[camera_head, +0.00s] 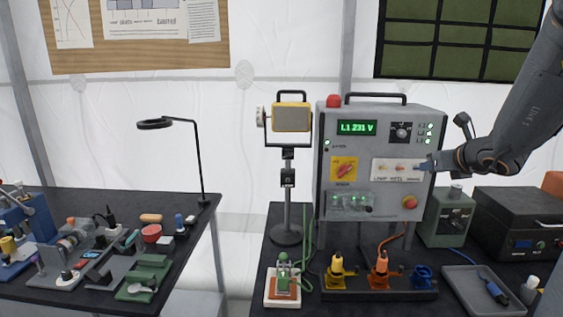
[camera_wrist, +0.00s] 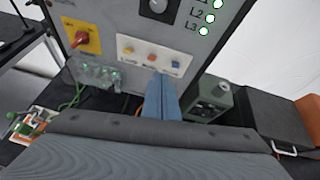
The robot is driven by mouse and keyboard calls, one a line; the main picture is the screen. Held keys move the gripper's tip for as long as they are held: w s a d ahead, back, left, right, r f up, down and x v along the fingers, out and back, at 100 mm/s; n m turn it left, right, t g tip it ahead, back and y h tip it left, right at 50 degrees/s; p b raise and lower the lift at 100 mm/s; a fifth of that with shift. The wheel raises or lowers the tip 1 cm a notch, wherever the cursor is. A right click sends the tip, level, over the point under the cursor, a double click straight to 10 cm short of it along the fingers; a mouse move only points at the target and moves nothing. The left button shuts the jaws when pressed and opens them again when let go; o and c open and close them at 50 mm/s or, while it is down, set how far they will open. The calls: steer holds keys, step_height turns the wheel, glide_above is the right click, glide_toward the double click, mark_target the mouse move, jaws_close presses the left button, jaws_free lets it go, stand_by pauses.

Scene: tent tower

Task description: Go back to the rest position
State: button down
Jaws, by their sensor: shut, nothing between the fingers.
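My gripper (camera_head: 426,165) is shut and empty, in front of the white switch plate (camera_head: 383,169) on the grey control box (camera_head: 325,230). In the head view its tip is at the plate's right end. In the wrist view my gripper (camera_wrist: 163,97) shows as blue-grey fingers closed together, pointing at the plate (camera_wrist: 130,50) with its small coloured switches. I cannot tell whether the fingertips touch the plate. The box's display (camera_head: 357,128) reads "L1 231 V". Three green lamps (camera_wrist: 211,17) by L1, L2 and L3 are lit in the wrist view.
A lamp on a stand (camera_head: 290,117) is left of the box. Yellow and orange plugs (camera_head: 379,269) stand in front. A grey-green unit (camera_head: 447,218), a dark case (camera_head: 520,225) and a tray (camera_head: 475,285) are at right. A cluttered table (camera_head: 60,205) is at left, beyond a gap.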

steer(key=s+a+f+n+g+y+b, duration=0.1)
steer(key=s+a+f+n+g+y, duration=0.2)
steer(key=a+f+n, duration=0.6)
steer(key=s+a+f+n+g+y+b, duration=0.1)
steer(key=s+a+f+n+g+b, duration=0.15)
steer(key=s+a+f+n, duration=0.65)
steer(key=s+a+f+n+g+h+b, duration=0.3)
steer(key=s+a+f+n+g, duration=0.2)
steer(key=n, duration=1.2)
steer(key=shift+s+a+f+n, duration=0.3)
steer(key=shift+s+a+f, duration=1.05)
steer(key=shift+s+a, duration=1.05)
steer(key=shift+s+d+g, duration=0.2)
steer(key=shift+d+g, duration=0.05)
